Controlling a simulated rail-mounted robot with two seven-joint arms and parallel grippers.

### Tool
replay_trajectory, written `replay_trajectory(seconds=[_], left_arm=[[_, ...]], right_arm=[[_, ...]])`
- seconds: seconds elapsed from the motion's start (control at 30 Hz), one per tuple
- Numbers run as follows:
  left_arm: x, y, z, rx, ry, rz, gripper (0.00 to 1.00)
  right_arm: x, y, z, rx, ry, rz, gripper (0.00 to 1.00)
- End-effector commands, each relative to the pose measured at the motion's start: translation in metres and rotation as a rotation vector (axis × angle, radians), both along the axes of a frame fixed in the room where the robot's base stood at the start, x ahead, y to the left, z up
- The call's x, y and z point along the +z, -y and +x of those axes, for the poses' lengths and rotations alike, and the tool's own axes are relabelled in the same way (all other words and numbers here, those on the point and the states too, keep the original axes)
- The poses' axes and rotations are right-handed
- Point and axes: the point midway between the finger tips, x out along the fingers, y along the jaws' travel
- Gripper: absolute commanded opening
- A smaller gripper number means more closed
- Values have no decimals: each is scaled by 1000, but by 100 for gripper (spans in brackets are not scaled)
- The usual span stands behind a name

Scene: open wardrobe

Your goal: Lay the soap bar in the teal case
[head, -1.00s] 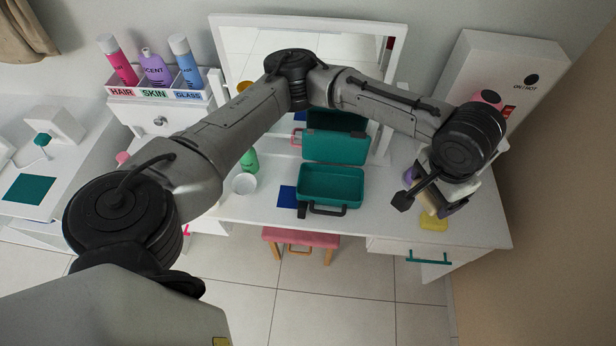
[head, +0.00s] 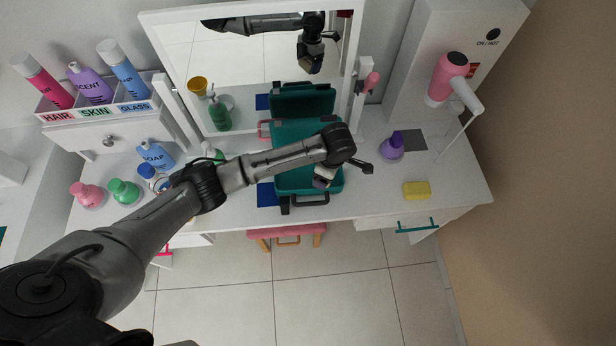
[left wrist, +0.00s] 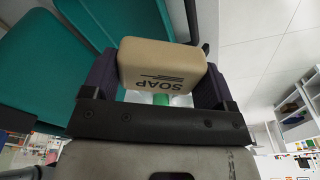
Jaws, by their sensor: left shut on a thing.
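In the left wrist view, my left gripper (left wrist: 157,80) is shut on the beige soap bar (left wrist: 161,62), with the word SOAP facing the camera. Teal panels of the case show at the upper left there. The head view shows the soap only in part; I cannot tell whether it touches the case.
A yellow sponge (head: 417,190) and a purple bottle (head: 391,147) stand to the right. A pink hair dryer (head: 448,78) is on a stand. Several bottles (head: 155,154) crowd the left of the table. A blue mat (head: 266,195) lies beside the case. The mirror (head: 253,70) rises behind.

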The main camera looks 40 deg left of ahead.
Motion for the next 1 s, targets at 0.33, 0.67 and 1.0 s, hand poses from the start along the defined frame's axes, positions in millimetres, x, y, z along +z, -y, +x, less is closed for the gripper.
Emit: replay_trajectory(seconds=[0.33, 0.67, 1.0], left_arm=[[-46, -41, -9, 129, 2, 5, 51], [-82, -101, -11, 124, 3, 1, 51], [-94, -119, -11, 121, 3, -1, 51]], right_arm=[[-6, 3, 0, 5, 0, -9, 43], [-15, 1, 1, 2, 3, -3, 43], [-18, -1, 1, -2, 4, 3, 43]])
